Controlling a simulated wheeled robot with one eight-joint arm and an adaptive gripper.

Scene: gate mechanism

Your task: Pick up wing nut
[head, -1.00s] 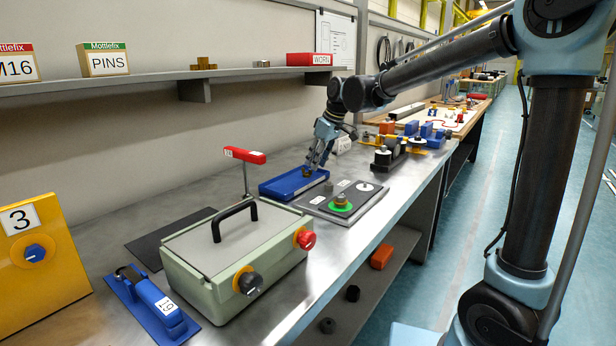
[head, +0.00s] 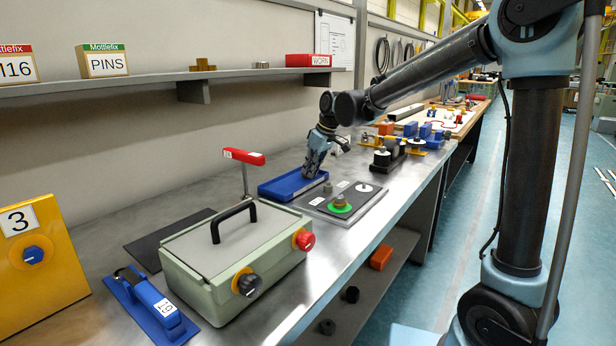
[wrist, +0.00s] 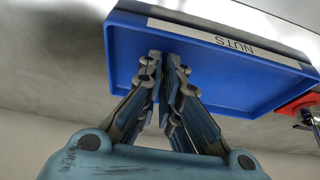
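My gripper (head: 308,176) points down over the blue tray (head: 272,190) on the bench, with its fingertips low inside the rim. In the wrist view the tray (wrist: 255,85) carries a NUTS label, and the part of its floor that I can see is bare. There the two fingertips of my gripper (wrist: 164,57) are close together with a narrow gap. I see no wing nut in either view now; the fingers could be hiding it. I cannot tell whether they hold anything.
Right of the tray, a grey plate (head: 317,202) carries a brass-coloured stud (head: 340,199) in a green ring. A red-handled upright lever (head: 244,157) stands left of the tray. A green-grey box (head: 235,250) with a black handle is nearer. Dark-based fixtures (head: 388,160) stand behind.

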